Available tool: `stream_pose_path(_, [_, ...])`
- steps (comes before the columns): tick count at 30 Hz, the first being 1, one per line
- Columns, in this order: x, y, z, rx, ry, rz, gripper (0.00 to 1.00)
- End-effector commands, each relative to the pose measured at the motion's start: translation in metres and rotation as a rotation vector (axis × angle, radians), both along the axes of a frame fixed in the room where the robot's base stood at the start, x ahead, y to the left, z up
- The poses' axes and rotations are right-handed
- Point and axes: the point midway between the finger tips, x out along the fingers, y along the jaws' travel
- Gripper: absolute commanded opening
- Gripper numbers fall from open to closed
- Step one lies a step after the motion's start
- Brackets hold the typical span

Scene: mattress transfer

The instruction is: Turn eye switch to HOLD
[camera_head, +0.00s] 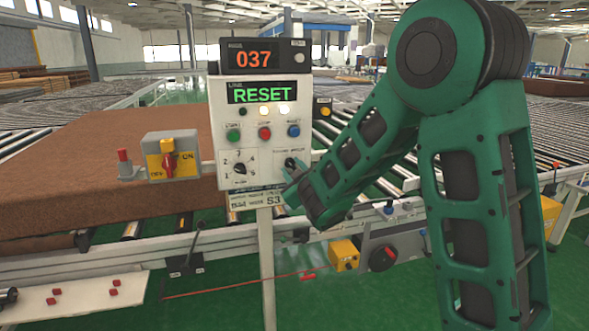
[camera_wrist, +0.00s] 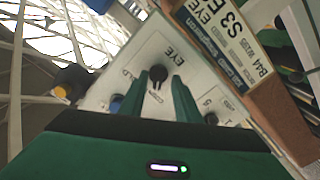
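The eye switch (camera_head: 291,163) is a black knob at the lower right of the white control panel (camera_head: 218,130). In the wrist view the eye switch (camera_wrist: 158,74) sits on the panel face beside the printed word EYE, with a partly hidden label that ends in "OLD". My gripper (camera_head: 290,180) is right at the panel, just below the knob in the head view. In the wrist view the two green fingers of my gripper (camera_wrist: 157,85) stand apart, one on each side of the knob. I cannot tell whether they touch it. The knob's exact setting is too small to read.
The panel shows 037 and a green RESET. It has green (camera_head: 233,136), red (camera_head: 265,133) and blue (camera_head: 293,131) buttons and a numbered selector (camera_head: 240,169). A yellow switch box (camera_head: 172,157) stands left, by a brown mattress (camera_head: 110,140) on rollers.

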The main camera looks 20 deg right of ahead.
Motion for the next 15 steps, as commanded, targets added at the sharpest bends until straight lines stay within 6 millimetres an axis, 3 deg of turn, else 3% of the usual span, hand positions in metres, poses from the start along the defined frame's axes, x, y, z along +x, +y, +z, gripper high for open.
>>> stream_pose_path(9, [0.0013,-0.0074,-0.0002,0.0,0.0,-0.009,0.3])
stream_pose_path(13, [0.0013,-0.0093,-0.0002,-0.001,0.001,-0.011,0.01])
stream_pose_path(15, [0.0012,-0.0098,-0.0004,-0.001,0.001,-0.011,0.0])
